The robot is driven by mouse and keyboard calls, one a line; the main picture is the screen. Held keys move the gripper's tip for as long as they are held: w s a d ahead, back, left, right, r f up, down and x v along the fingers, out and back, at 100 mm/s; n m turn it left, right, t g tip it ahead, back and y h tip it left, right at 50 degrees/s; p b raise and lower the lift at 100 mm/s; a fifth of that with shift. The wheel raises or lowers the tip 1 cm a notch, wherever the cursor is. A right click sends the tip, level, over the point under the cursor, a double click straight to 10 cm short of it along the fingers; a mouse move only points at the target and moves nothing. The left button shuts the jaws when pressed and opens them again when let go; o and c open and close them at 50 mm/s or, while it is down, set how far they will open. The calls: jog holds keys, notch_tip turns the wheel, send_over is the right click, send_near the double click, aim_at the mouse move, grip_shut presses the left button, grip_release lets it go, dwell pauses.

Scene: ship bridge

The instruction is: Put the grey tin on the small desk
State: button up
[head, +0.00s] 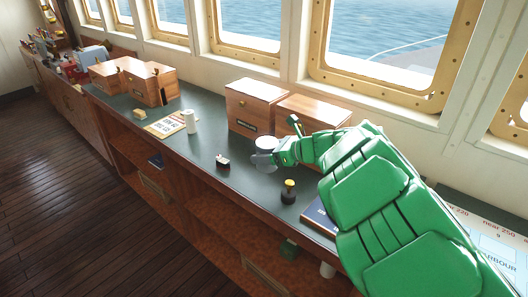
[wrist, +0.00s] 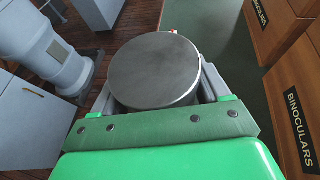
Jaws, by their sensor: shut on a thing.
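The grey tin (head: 265,143) is at the end of my green arm, over the long counter under the windows in the head view. My gripper (head: 277,152) is shut on it. In the wrist view the tin's round metal lid (wrist: 154,70) fills the space between my gripper's two fingers (wrist: 155,88), one on each side. I cannot tell whether the tin's base touches the counter. I cannot tell which surface is the small desk.
The green-topped counter (head: 205,110) holds wooden boxes (head: 253,105), a white cylinder (head: 190,122), a stamp with a yellow knob (head: 288,191), a small dark-and-white item (head: 222,161) and a chart (head: 490,235). Open wooden floor (head: 60,190) lies left. The wrist view shows a grey pedestal (wrist: 45,50).

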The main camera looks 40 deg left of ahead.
jog(key=s+d+r, duration=0.3)
jog(key=s+d, duration=0.1)
jog(key=d, duration=0.1)
jog(key=shift+s, duration=0.15)
dwell(0.3)
